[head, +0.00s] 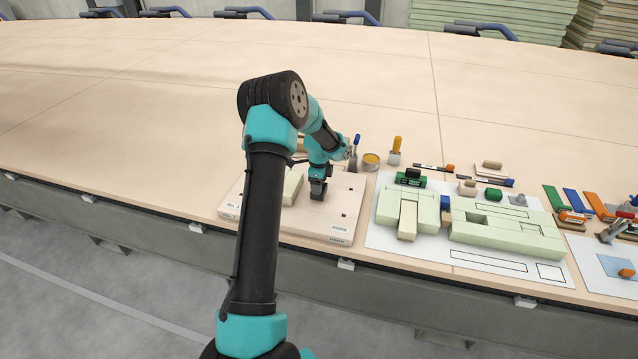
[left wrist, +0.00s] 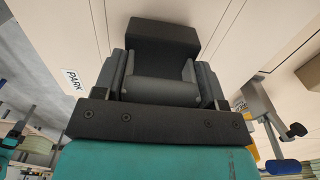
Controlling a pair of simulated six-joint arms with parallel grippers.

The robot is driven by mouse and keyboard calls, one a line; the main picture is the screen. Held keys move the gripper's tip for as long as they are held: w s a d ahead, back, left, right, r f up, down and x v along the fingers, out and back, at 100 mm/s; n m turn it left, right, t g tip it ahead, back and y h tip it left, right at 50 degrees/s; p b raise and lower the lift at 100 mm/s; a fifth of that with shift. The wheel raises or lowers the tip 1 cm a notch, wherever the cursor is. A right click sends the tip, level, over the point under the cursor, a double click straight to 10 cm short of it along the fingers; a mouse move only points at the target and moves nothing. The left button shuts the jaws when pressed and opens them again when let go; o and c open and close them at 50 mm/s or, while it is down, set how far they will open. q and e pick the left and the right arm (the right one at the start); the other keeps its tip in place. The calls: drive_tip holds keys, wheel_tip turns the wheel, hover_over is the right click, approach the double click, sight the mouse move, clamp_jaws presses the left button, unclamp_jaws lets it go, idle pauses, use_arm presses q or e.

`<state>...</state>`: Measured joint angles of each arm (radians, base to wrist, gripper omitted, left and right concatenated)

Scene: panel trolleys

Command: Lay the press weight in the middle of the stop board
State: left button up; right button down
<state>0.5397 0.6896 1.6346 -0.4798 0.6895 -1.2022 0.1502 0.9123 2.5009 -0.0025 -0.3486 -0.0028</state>
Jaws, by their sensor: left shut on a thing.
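My left gripper (head: 318,181) points down over a pale wooden board (head: 345,203) with PARK labels. It is shut on the press weight (head: 318,193), a small dark block low over or on this board; I cannot tell whether it touches. In the left wrist view the weight (left wrist: 165,38) shows as a dark block, with its grey round grip (left wrist: 160,91) between the fingers of my left gripper (left wrist: 160,78). No board is marked as the stop board, so I cannot tell which it is. My right gripper is not in view.
A pale green block (head: 293,187) stands left of the weight, partly behind my arm. A round tin (head: 371,161) and an orange-handled tool (head: 396,148) stand behind. A white sheet (head: 385,237) with pale green blocks (head: 500,228) lies to the right. The far table (head: 500,90) is clear.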

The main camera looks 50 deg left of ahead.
use_arm(q)
drive_tip(key=shift+f, duration=0.35)
idle(0.6)
drive_tip(key=o, duration=1.3)
drive_tip(key=shift+c, duration=0.2)
drive_tip(key=o, duration=0.4)
drive_tip(key=shift+f, duration=0.15)
drive_tip(key=shift+o, duration=0.2)
wheel_tip(320, 180, up, 18)
drive_tip(key=shift+f, duration=0.2)
